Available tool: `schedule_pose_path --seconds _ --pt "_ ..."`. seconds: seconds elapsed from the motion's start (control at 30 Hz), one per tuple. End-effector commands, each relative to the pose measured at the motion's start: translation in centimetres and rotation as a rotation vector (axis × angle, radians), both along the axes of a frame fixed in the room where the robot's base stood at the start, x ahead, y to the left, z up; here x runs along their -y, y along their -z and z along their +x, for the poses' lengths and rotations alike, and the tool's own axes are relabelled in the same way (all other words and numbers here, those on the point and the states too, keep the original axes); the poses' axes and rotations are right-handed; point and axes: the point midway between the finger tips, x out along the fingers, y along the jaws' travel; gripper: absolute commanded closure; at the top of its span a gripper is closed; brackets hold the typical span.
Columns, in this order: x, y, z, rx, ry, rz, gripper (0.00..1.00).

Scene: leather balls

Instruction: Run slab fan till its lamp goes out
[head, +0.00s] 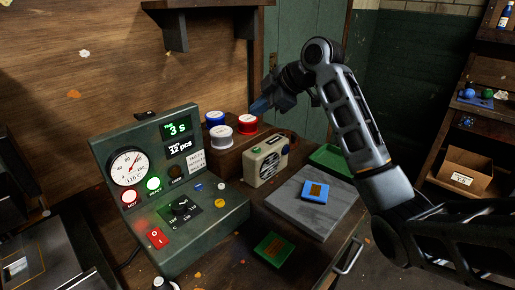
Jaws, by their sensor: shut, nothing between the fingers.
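A green control panel (180,250) stands at the left of the bench. A blue mould (315,192) with a brown square lies on the slab. My gripper (262,107) is shut and empty, near the red tin.
Blue (214,119), white (221,135) and red (247,122) tins stand on a wooden block behind the cream box. A green tray (332,158) lies behind the slab, and a green mould (274,249) in front. Shelves with a cardboard box (466,172) stand right.

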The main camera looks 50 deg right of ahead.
Motion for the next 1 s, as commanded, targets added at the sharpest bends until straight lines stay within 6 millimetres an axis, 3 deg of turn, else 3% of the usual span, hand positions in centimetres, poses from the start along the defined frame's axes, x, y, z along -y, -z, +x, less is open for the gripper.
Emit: schedule_pose_path --seconds 0.27,0.8,1.0 --pt "0.0 1.0 0.0 -0.001 -0.001 -0.001 1.0" --pt "0.0 7.6 0.0 -0.002 -0.001 -0.001 1.0" --pt "0.0 8.8 0.0 -0.001 -0.001 -0.001 1.0"
